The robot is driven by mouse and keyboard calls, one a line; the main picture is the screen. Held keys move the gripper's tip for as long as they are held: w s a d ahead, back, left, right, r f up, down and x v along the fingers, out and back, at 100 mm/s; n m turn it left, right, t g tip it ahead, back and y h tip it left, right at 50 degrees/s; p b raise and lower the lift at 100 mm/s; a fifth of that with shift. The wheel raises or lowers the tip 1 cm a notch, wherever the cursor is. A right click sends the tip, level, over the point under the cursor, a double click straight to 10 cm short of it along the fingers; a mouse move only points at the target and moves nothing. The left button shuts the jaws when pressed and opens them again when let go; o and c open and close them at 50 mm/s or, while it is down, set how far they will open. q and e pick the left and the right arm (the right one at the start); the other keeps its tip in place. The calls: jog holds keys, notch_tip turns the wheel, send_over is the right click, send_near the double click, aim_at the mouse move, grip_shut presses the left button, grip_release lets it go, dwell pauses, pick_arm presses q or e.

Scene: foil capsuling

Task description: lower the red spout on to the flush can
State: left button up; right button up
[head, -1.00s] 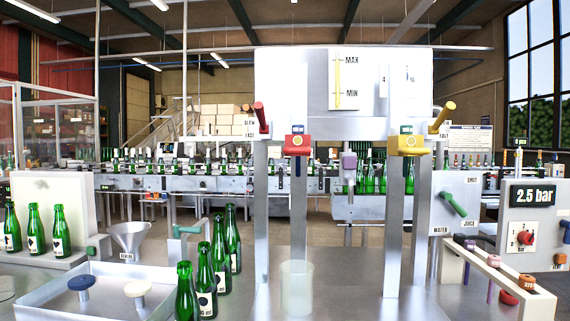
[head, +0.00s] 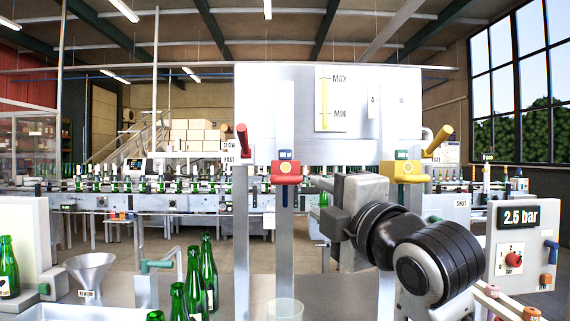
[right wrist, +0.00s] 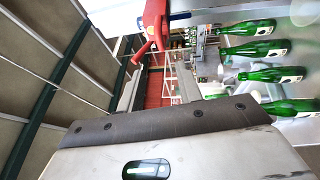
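The red spout (head: 286,172) hangs at the front of the white tank, with a dark blue stem below it. The flush can (head: 285,309), a translucent cup, stands on the counter below the spout, cut off by the bottom edge; a clear vertical gap separates them. My right gripper (head: 325,200) is just right of the spout, at about its height or slightly lower, apart from it in the picture. Its fingers are partly hidden by its own body. In the right wrist view, a red part (right wrist: 152,27), apparently the spout, is ahead of the gripper body. My left gripper is out of view.
A red lever (head: 242,139) and a yellow lever (head: 439,138) flank the tank. Green bottles (head: 208,270) and a funnel (head: 90,268) stand to the left. A 2.5 bar panel (head: 520,245) is at right.

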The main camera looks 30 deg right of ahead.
aim_at(287, 181)
jog(key=p+x, duration=0.4)
jog(key=x, duration=1)
jog(key=shift+d+f, duration=0.1)
jog(key=shift+d, duration=0.05)
grip_shut()
